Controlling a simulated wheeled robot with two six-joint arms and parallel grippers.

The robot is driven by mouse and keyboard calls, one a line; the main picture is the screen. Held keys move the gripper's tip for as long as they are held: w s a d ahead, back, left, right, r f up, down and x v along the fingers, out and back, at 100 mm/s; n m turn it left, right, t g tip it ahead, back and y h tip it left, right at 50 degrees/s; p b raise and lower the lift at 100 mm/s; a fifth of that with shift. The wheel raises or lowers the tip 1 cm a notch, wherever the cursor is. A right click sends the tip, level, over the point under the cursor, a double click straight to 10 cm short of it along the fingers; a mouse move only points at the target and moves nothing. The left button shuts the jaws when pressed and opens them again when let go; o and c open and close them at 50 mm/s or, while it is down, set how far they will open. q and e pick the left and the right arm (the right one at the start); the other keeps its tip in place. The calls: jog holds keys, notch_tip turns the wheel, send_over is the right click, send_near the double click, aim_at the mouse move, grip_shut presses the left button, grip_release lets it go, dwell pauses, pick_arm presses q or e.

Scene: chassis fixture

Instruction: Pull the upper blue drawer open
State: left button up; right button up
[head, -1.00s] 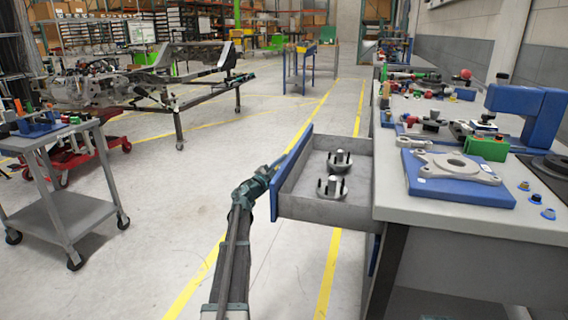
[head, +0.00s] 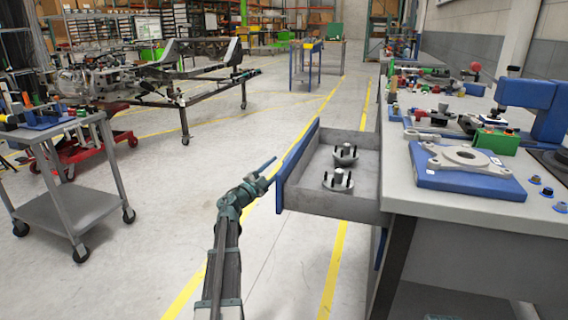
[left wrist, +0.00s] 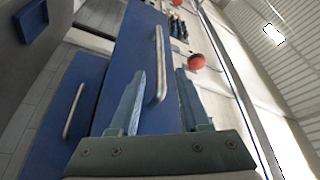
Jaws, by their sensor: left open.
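The upper blue drawer (head: 296,160) stands pulled out from the workbench, with its blue front facing left. Two metal parts with upright pins (head: 338,180) lie inside it. My left gripper (head: 268,170) is just left of the drawer front, apart from it. In the left wrist view my left gripper (left wrist: 165,105) is open, and the drawer's silver handle (left wrist: 160,65) shows beyond and between its fingers, not gripped. A lower blue drawer with its own handle (left wrist: 74,110) shows at the left of that view. My right gripper is not in view.
The workbench (head: 470,215) on the right carries a blue plate with a metal flange (head: 465,165) and several tools. A grey cart (head: 75,205) stands at the left. The floor between cart and drawer is clear.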

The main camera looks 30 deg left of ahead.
pick_arm(q)
jog(key=v, duration=0.5)
jog(key=shift+s+b, duration=0.1)
jog(key=shift+b, duration=0.25)
